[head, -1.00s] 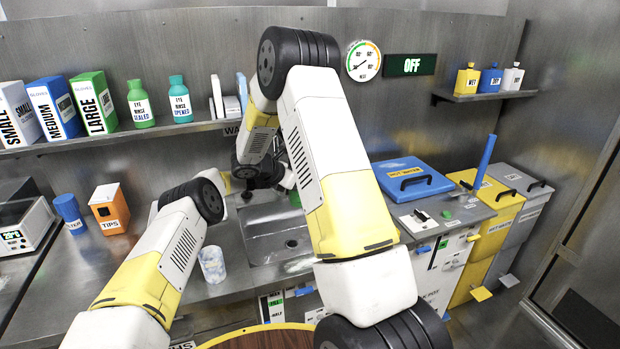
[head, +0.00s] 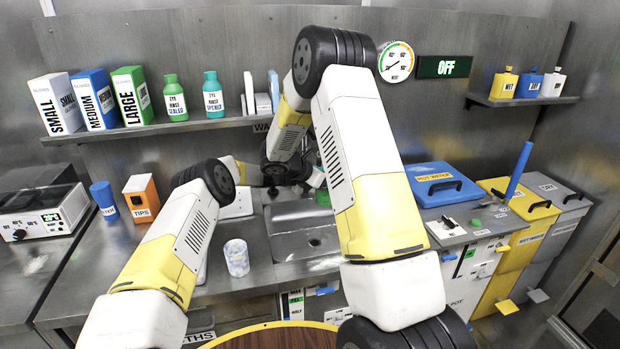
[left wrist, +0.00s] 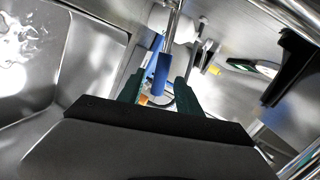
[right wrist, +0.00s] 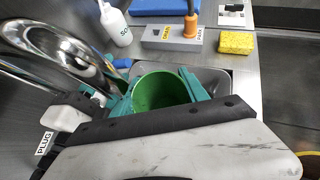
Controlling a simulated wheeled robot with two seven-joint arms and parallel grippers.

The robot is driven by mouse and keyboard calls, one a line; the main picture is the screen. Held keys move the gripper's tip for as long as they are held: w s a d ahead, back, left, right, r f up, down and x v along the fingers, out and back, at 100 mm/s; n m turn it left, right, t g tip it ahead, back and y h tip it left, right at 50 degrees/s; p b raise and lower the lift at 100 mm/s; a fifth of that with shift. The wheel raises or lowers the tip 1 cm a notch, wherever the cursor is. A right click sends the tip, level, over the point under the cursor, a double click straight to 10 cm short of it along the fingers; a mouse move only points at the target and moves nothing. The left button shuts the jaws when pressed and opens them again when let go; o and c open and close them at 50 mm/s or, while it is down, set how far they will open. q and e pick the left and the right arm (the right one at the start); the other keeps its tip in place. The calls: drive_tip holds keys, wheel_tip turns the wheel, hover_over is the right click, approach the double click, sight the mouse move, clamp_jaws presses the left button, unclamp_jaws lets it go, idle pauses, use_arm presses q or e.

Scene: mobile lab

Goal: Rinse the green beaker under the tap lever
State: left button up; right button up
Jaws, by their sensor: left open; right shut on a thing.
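The green beaker (right wrist: 160,92) is between the teal fingers of my right gripper (right wrist: 162,100), which is shut on it. Its open mouth faces the right wrist camera and its inside looks empty. In the left wrist view my left gripper (left wrist: 157,92) is open. A blue cylindrical handle on a metal rod, seemingly the tap lever (left wrist: 162,72), shows between its fingers; I cannot tell whether they touch. A curved chrome tap (right wrist: 55,60) rises left of the beaker. In the head view the arms mostly hide both grippers, beaker and lever behind the sink (head: 300,215).
In the right wrist view, a white soap bottle (right wrist: 116,26), a grey block with an orange-handled tool (right wrist: 192,26) and a yellow sponge (right wrist: 236,42) stand beyond the sink. A speckled cup (head: 236,260) stands left of the sink. A wall sign (head: 445,67) reads OFF.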

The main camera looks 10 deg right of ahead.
use_arm(q)
drive_tip(key=v, duration=0.8)
drive_tip(key=shift+a, duration=0.4)
drive_tip(key=shift+s, duration=0.1)
drive_tip(key=x, duration=1.2)
drive_tip(key=shift+s+r, duration=0.1)
drive_tip(key=shift+s, duration=0.05)
clamp_jaws()
idle(0.9)
